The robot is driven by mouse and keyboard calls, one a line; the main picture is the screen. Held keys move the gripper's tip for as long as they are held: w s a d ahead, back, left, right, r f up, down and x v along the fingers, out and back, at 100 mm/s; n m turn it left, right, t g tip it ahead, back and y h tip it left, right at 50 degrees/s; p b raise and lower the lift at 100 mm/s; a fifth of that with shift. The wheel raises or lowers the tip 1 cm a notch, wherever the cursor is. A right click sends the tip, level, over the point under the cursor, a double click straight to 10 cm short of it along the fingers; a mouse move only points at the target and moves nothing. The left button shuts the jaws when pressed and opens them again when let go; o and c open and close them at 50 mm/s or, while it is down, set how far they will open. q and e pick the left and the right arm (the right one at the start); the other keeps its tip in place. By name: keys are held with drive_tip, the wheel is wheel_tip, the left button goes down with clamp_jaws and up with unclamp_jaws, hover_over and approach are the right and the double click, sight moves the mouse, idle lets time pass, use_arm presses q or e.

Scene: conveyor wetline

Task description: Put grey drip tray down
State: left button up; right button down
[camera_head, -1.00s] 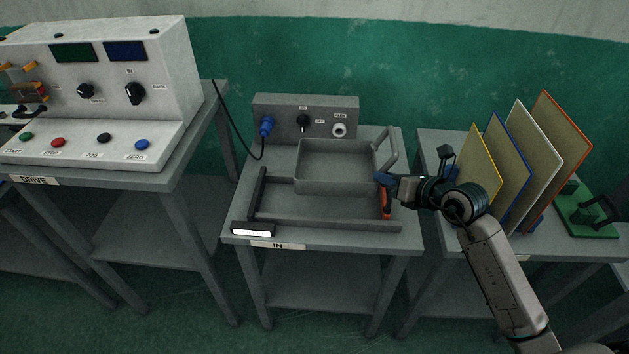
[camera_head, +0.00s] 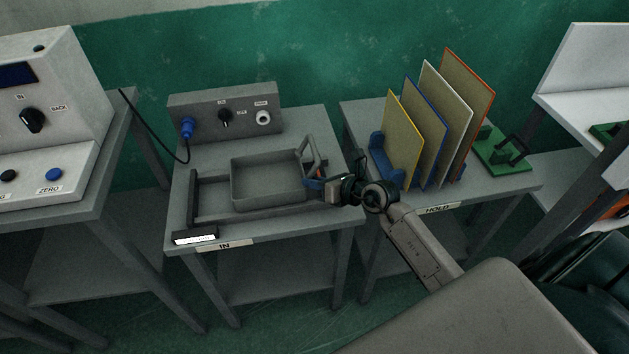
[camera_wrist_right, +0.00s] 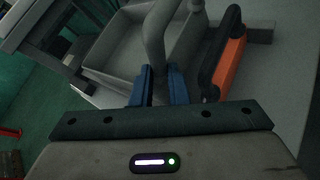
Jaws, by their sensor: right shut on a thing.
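The grey drip tray (camera_head: 268,187) is a shallow open box with a looped handle (camera_head: 313,152) on its right side. It is over the table labelled IN, inside the dark rails, close behind the front rail (camera_head: 235,217). My right gripper (camera_head: 318,182) is at the tray's right side. In the right wrist view its blue fingers (camera_wrist_right: 163,85) are shut around the grey handle (camera_wrist_right: 154,40), with the tray (camera_wrist_right: 115,45) beyond. I cannot tell whether the tray's underside touches the table. My left gripper is out of view.
A control box (camera_head: 245,117) with a blue plug stands behind the tray. An orange-and-black part (camera_wrist_right: 230,62) is beside my right fingers. To the right, the HOLD table carries several upright panels (camera_head: 428,120) and a green fixture (camera_head: 498,148). A console (camera_head: 40,130) stands left.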

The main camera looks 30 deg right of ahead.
drive_tip(key=c, duration=1.4)
unclamp_jaws()
drive_tip(key=shift+f, duration=0.1)
drive_tip(key=shift+s+d, duration=0.2)
drive_tip(key=v, duration=1.1)
drive_tip(key=shift+s+r, duration=0.2)
drive_tip(key=shift+r, duration=0.1)
drive_tip(key=shift+c, duration=0.2)
